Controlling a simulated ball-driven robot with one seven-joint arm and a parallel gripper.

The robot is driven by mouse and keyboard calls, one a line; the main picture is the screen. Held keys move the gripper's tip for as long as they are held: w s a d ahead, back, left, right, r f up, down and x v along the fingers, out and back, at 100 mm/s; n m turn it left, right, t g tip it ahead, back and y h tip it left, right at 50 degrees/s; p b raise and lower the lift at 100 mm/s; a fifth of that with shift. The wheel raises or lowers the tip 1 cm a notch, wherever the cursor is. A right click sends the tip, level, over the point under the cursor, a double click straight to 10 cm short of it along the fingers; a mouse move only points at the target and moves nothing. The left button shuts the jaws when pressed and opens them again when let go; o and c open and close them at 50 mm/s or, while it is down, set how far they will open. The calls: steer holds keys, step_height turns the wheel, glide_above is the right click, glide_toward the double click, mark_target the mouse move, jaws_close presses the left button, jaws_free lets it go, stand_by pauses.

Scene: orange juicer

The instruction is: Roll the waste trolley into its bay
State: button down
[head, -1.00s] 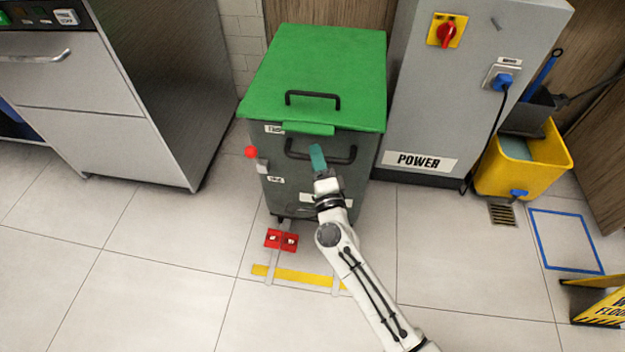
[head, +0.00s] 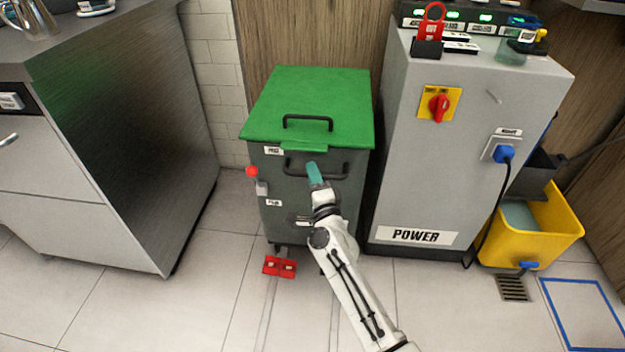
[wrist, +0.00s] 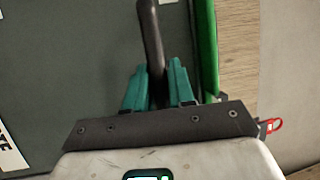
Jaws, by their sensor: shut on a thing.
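The waste trolley (head: 283,225) is a dark grey bin with a green lid (head: 308,100). It stands upright between the steel counter unit and the power cabinet, close to the back wall. A black push handle (head: 335,168) crosses its front below the lid. My gripper (head: 315,172) has teal fingers and meets this handle in the head view. In the wrist view my gripper (wrist: 158,82) is shut on the dark handle bar (wrist: 150,35). A lever with a red knob (head: 252,172) is on the trolley's left front. A red pedal block (head: 279,267) sits at the floor before the trolley.
The steel counter unit (head: 135,150) is left of the trolley, with a floor gap between. The grey power cabinet (head: 420,165) stands close on the right. A yellow mop bucket (head: 545,230) and floor drain (head: 513,288) are further right. The front floor is largely clear.

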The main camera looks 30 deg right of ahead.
steer(key=shift+w+d, duration=0.15)
steer(key=c, duration=1.1)
jaws_free()
steer(key=shift+o, duration=0.2)
steer(key=p+v, duration=0.2)
steer(key=v, duration=0.8)
steer(key=shift+s+f, duration=0.2)
steer(key=shift+s, duration=0.15)
